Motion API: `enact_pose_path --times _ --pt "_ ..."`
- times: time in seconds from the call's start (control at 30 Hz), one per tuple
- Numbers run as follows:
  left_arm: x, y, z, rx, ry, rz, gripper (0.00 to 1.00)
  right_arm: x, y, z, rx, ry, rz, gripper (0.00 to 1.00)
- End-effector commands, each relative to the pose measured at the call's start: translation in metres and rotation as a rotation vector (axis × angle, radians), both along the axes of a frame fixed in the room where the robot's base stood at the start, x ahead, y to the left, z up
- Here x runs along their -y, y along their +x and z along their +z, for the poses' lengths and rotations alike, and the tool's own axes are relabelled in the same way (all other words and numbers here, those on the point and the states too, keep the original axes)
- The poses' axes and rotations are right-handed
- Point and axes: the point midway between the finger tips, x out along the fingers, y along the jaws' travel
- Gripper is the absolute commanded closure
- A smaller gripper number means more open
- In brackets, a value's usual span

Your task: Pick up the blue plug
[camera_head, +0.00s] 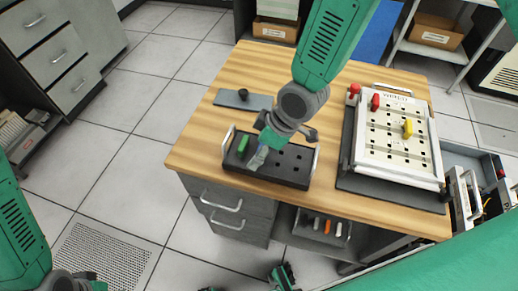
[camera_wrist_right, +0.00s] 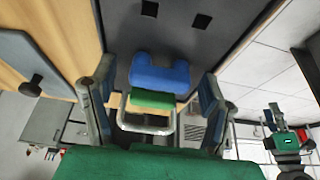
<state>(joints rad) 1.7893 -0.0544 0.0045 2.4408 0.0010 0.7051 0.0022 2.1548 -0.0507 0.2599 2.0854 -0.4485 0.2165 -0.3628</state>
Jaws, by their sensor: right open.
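The blue plug (camera_wrist_right: 160,74) shows in the right wrist view, standing in the black tray. In the head view I cannot make it out, as my right gripper covers that spot. My right gripper (camera_head: 265,150) points down over the left part of the black tray (camera_head: 285,177). In the right wrist view its fingers (camera_wrist_right: 158,88) are open, one on each side of the blue plug, with gaps on both sides. A green plug (camera_head: 243,144) stands beside it near the tray's left end. My left gripper (camera_head: 76,281) is at the lower left, away from the table; its fingers are unclear.
A white punch panel (camera_head: 398,165) with red and yellow pegs stands on the right of the wooden table (camera_head: 205,146). A flat grey plate (camera_head: 228,97) with a black knob lies behind the tray. The tray has metal end handles (camera_head: 314,163).

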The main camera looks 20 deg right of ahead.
Motion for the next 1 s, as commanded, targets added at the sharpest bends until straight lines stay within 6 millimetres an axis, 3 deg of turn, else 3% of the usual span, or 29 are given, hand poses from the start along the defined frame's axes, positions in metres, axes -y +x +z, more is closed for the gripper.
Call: enact_pose_path --times 0.2,0.33,0.73,1.0 --pt "0.000 0.000 0.000 0.000 0.000 0.000 0.61 0.001 0.000 0.000 0.002 0.001 -0.001 0.30" --pt "0.000 0.000 0.000 0.000 0.000 0.000 0.61 0.000 0.000 0.000 0.001 0.000 0.000 0.74" --pt "0.000 0.000 0.001 0.000 0.000 0.000 0.61 0.000 0.001 0.006 0.003 0.001 -0.001 0.74" --pt "0.000 0.000 0.005 0.000 0.000 0.000 0.61 -0.001 0.002 0.057 0.007 0.002 -0.002 0.74"
